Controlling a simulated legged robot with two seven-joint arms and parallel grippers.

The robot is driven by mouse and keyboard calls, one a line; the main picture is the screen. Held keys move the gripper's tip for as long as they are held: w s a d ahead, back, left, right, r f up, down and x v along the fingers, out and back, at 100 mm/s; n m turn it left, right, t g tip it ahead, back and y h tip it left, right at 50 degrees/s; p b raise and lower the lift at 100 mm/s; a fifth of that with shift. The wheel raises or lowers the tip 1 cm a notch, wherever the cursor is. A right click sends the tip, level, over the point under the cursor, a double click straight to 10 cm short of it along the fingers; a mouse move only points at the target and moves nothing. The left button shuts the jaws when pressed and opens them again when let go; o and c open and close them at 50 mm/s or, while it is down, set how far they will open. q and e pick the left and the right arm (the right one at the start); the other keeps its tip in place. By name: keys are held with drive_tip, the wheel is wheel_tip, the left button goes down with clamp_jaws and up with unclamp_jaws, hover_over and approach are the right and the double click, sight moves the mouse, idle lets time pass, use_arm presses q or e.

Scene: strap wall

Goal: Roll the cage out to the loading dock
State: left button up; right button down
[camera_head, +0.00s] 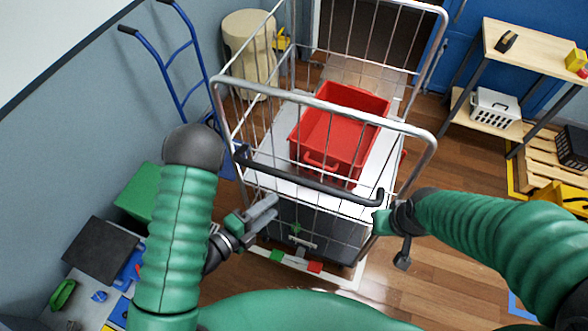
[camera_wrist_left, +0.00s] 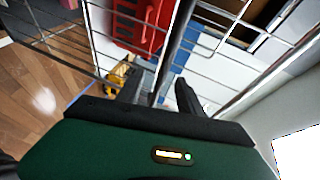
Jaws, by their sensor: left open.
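The cage (camera_head: 418,131) is a grey wire roll cage on a white base, standing in front of me. A black handle bar (camera_head: 310,184) crosses its near side. A red crate (camera_head: 347,118) sits inside, and it also shows in the left wrist view (camera_wrist_left: 140,22). My left gripper (camera_head: 270,205) is open near the handle's left part, slightly below it in the head view. In the left wrist view a dark bar (camera_wrist_left: 174,52) passes between its fingers (camera_wrist_left: 158,92), not visibly clamped. My right gripper (camera_head: 383,221) is at the handle's right end; its fingers are mostly hidden.
A blue hand truck (camera_head: 188,62) and beige bin (camera_head: 248,50) stand at the left wall. A green box (camera_head: 138,192) is at lower left. A wooden workbench (camera_head: 530,48) and pallet (camera_head: 548,165) are on the right.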

use_arm(q)
drive_tip(key=b, duration=0.8)
approach(325, 163)
drive_tip(key=w+d+f, duration=0.3)
drive_tip(key=w+f, duration=0.2)
drive_tip(key=f, duration=0.1)
drive_tip(key=shift+s+a+r+m+t, duration=0.2)
drive_tip(key=shift+s+r+m+t, duration=0.05)
drive_tip(key=shift+s+m+t, duration=0.05)
clamp_jaws()
drive_tip(key=shift+h, duration=0.3)
drive_tip(key=shift+s+f, duration=0.1)
drive_tip(key=shift+f, duration=0.05)
